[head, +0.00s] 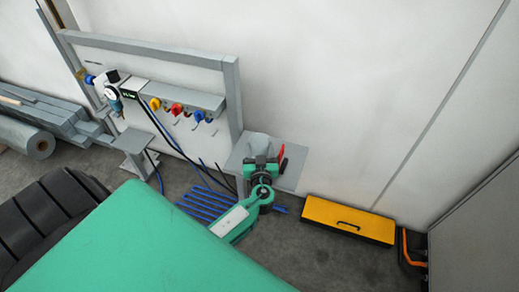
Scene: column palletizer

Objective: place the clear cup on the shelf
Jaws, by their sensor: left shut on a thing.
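The clear cup (258,144) shows as a pale grey, see-through shape just beyond my left gripper (261,162). My left gripper is shut on the cup, and its dark fingers and green wrist hide the cup's lower part. The cup and gripper are over the grey shelf (292,174), a small flat plate against the wall. I cannot tell whether the cup touches the shelf. My right gripper is not in view.
A narrow red object (281,156) stands close to the right of my gripper. A grey frame (233,95) with coloured valves and hoses stands on the left. A yellow case (347,220) lies on the floor at right. The shelf's right part is bare.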

